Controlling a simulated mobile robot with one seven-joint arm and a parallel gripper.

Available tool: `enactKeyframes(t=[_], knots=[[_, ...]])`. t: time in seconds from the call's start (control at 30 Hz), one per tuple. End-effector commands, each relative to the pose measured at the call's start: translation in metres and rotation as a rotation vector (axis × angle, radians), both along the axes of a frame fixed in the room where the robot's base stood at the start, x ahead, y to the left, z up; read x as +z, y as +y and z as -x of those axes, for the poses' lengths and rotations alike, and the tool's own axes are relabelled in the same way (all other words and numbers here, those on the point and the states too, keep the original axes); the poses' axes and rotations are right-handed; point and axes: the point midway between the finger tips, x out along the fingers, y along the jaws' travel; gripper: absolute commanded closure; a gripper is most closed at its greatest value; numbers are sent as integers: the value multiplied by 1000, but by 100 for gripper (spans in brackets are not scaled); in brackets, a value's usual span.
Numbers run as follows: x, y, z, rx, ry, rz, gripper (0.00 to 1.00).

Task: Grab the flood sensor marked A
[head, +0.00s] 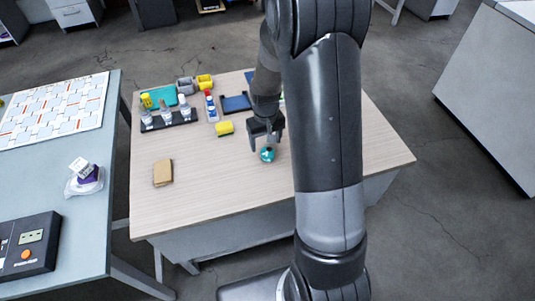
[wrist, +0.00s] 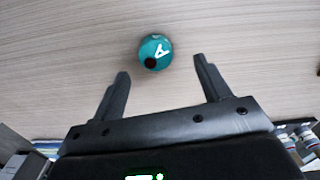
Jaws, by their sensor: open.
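The flood sensor marked A (head: 267,154) is a small round teal object on the light wooden table. In the wrist view the sensor (wrist: 155,52) shows a white letter A and a dark spot. My gripper (head: 266,134) is above the table, close to the sensor in the head view. In the wrist view my gripper (wrist: 160,65) is open and empty. The sensor lies just beyond the fingertips, roughly centred between them. I see no contact between fingers and sensor.
A tan block (head: 163,173) lies at the left. The table's front right is clear.

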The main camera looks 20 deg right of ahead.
Motion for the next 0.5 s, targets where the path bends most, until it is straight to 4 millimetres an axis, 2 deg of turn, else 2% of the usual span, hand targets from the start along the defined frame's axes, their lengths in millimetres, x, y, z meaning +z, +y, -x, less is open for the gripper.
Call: enactKeyframes(t=[0.27, 0.5], knots=[[-21, -2, 0, -1, 0, 0, 30], [-53, -8, -2, -1, 1, 0, 30]])
